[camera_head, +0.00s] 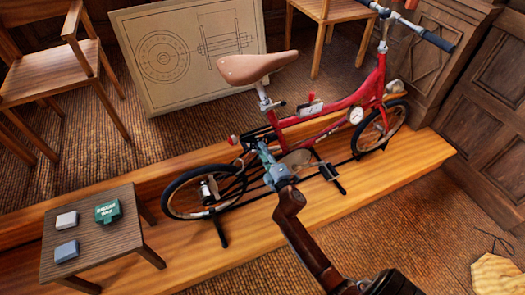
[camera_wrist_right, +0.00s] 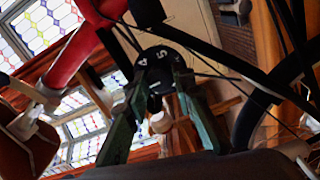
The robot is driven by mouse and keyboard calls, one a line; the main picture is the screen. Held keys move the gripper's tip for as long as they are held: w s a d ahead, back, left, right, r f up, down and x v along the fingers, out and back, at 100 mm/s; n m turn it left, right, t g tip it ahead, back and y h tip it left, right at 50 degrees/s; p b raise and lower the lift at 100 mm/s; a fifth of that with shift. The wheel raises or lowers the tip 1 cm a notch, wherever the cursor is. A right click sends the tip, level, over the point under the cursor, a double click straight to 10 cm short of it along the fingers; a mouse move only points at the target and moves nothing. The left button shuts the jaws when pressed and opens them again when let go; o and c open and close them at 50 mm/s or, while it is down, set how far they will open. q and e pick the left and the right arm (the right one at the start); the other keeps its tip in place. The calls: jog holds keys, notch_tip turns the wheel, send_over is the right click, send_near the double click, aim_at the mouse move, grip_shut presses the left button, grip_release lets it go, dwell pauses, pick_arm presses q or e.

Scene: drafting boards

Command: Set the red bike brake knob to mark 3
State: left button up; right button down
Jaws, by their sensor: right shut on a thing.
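The red bike (camera_head: 345,105) stands upright on a wooden platform. My right gripper (camera_head: 263,150) reaches in from the lower right to the bike's rear part, in front of the rear wheel and below the saddle. In the right wrist view, a black round dial (camera_wrist_right: 160,58) with white numerals, 4 and 5 among them, sits just beyond the fingertips of my right gripper (camera_wrist_right: 157,84). Its green fingers are shut on the dark brake knob at that dial, one on each side. The mark that the knob points to is hidden or too small to tell. My left gripper is not in view.
A small dark table (camera_head: 95,238) with a green block (camera_head: 108,211) and two pale blocks stands at the lower left. A drafting board (camera_head: 187,55) and wooden chairs (camera_head: 60,75) stand behind. The platform (camera_head: 395,170) is clear at the right.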

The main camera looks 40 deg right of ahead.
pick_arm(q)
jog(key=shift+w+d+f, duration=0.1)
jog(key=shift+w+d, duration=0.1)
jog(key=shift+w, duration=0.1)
pick_arm(e)
jog(key=shift+f, duration=0.1)
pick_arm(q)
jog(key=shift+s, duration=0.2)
pick_arm(e)
jog(key=c, duration=1.7)
grip_release()
jog(key=shift+c, duration=0.2)
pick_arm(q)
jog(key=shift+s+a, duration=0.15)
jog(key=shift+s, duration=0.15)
pick_arm(e)
jog(key=shift+o, duration=0.4)
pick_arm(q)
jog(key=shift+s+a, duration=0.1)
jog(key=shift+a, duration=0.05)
pick_arm(e)
jog(key=shift+s, duration=0.1)
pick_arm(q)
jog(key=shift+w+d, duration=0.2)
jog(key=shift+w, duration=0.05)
pick_arm(e)
jog(key=v, duration=1.1)
jog(key=shift+s, duration=0.4)
jog(key=shift+f, duration=0.1)
